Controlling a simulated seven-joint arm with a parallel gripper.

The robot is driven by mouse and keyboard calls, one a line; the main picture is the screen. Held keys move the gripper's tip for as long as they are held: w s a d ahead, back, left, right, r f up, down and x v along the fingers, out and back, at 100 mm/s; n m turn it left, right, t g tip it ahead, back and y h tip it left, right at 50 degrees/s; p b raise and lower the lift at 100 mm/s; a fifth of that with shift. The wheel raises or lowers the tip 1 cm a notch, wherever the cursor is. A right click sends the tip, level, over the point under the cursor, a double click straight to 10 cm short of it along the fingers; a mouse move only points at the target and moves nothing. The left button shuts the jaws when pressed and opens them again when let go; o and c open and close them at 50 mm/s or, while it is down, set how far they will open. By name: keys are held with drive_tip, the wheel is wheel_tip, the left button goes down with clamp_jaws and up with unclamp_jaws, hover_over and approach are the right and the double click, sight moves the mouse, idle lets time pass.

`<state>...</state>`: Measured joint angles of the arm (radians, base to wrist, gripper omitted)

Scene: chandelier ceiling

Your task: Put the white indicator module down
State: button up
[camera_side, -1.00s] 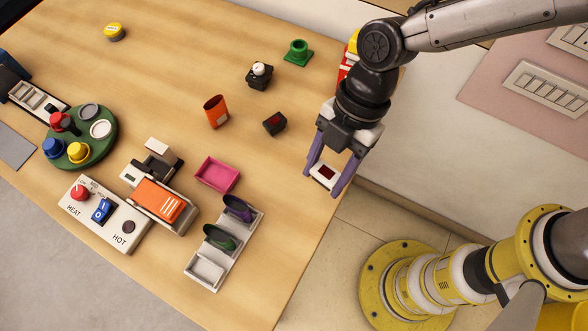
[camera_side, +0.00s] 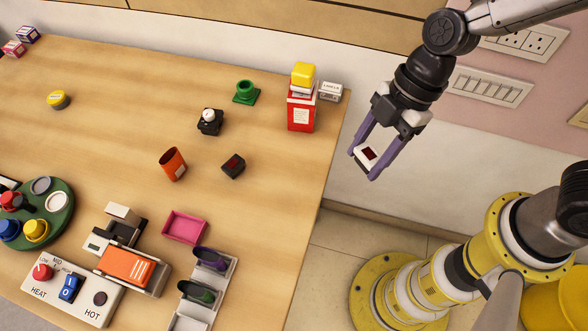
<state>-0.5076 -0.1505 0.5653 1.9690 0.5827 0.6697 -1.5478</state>
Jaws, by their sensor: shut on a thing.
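The white indicator module (camera_side: 364,158) is a small white block with a dark red window on its top face. My gripper (camera_side: 365,163), with purple fingers, is shut on it, one finger on either side. The gripper holds it in the air, to the right of the table's right edge in the picture. The module is tilted and appears clear of the tabletop. Its underside is hidden.
The wooden table (camera_side: 270,190) has free room at its right side. A red box with a yellow top (camera_side: 302,100), a white labels box (camera_side: 330,91), a black block (camera_side: 233,166), an orange cup (camera_side: 173,164) and a pink tray (camera_side: 185,227) stand nearby.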

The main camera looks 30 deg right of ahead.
drive_tip(key=shift+w+d+r, duration=0.15)
drive_tip(key=shift+w+d, duration=0.2)
drive_tip(key=shift+d, duration=0.05)
drive_tip(key=shift+w, duration=0.35)
drive_tip(key=w+a+f, duration=0.4)
drive_tip(key=w+a, duration=0.1)
drive_tip(key=w, duration=0.1)
hover_over(287, 174)
drive_tip(key=d, duration=0.2)
wheel_tip(287, 174, down, 5)
drive_tip(key=shift+s+a+f, duration=0.1)
drive_tip(key=shift+f, duration=0.1)
drive_tip(key=shift+a+f, duration=0.15)
drive_tip(key=shift+f, duration=1.6)
drive_tip(key=shift+f, duration=0.1)
drive_tip(key=o, duration=1.3)
drive_tip(key=shift+o, duration=0.2)
